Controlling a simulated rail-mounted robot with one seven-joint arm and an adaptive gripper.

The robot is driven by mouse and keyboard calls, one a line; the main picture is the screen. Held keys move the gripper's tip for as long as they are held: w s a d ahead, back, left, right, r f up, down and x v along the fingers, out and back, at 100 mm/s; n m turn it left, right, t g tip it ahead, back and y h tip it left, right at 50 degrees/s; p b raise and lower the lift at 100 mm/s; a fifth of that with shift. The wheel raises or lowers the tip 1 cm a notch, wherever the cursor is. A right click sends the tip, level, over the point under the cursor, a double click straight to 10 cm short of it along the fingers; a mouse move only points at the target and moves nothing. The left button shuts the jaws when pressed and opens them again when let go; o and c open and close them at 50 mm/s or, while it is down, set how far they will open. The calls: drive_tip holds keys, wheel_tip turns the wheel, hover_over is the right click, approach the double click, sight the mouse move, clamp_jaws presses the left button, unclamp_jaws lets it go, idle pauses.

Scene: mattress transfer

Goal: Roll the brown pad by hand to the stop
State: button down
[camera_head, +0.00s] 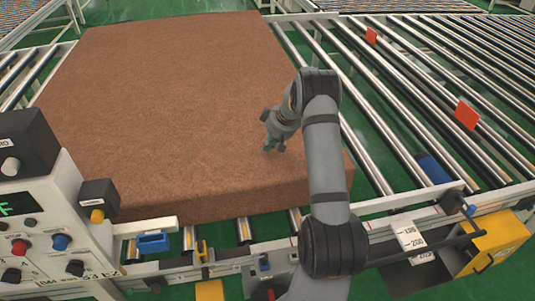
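The brown pad (170,100) is a large, thick, flat block lying on the roller conveyor, filling the left and middle of the view. My gripper (273,147) is over the pad's right part, close to its top face; I cannot tell whether it touches. The fingers are small and dark here, and their opening is unclear. Two upright orange-red plates stand among the rollers right of the pad, a far one (371,36) and a near one (467,114). The pad is apart from both. Which part is the stop is not marked. My arm hides part of the pad's near right corner.
Bare rollers (400,100) lie to the right of the pad. A control box (50,225) with knobs stands at the near left. A yellow box (495,240) and a white scale plate (410,235) are at the near right. A blue part (435,168) sits near the front rail.

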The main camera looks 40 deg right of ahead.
drive_tip(key=shift+f+b, duration=0.75)
drive_tip(key=shift+b, duration=0.15)
